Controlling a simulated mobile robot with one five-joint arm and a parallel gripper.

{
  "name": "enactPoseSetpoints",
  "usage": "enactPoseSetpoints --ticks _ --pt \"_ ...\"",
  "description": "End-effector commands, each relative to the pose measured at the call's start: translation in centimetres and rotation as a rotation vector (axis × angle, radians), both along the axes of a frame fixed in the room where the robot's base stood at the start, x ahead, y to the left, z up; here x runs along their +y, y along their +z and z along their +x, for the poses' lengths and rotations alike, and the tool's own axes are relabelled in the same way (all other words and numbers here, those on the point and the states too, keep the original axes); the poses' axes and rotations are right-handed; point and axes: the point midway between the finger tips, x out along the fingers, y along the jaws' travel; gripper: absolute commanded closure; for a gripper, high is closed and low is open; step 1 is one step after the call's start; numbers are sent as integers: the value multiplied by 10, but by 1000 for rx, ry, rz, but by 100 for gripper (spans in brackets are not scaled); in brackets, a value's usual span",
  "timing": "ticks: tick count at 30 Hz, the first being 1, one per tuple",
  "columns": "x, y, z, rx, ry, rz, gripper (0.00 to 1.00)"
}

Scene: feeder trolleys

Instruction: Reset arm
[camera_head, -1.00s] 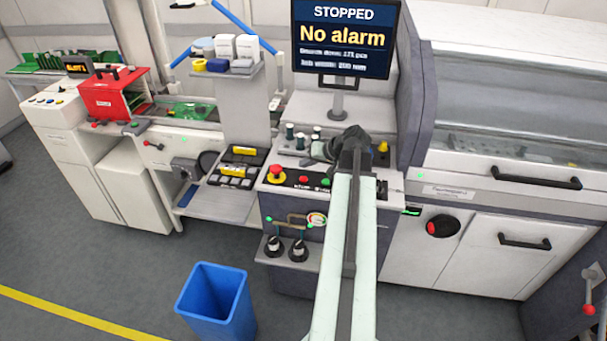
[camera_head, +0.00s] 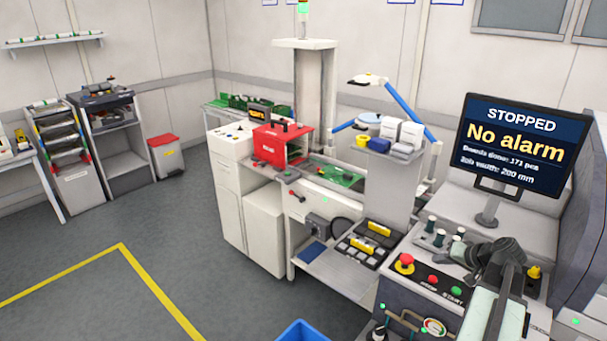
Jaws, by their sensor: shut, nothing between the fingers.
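My arm (camera_head: 490,305) rises at the lower right, in front of the machine's control panel. Its dark end bends over at the top, with my gripper (camera_head: 462,256) small and partly hidden beside the joint. My gripper is shut and holds nothing.
A monitor (camera_head: 516,147) reading "STOPPED, No alarm" stands behind my arm. A red emergency button (camera_head: 404,263) is on the panel. A blue bin (camera_head: 303,332) is at the bottom edge. A red box (camera_head: 283,143) sits left. The grey floor at left is open.

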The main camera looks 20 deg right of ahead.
Motion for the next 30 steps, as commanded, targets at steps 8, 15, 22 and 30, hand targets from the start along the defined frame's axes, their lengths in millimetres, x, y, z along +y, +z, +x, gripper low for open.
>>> enactPoseSetpoints --ticks 8,15,22,30 --pt "157 -2 104 9 282 -8 100" --pt "362 -27 135 155 628 -93 100" --pt "491 -57 91 389 824 -231 100" --pt "468 -72 34 694 673 -380 100"
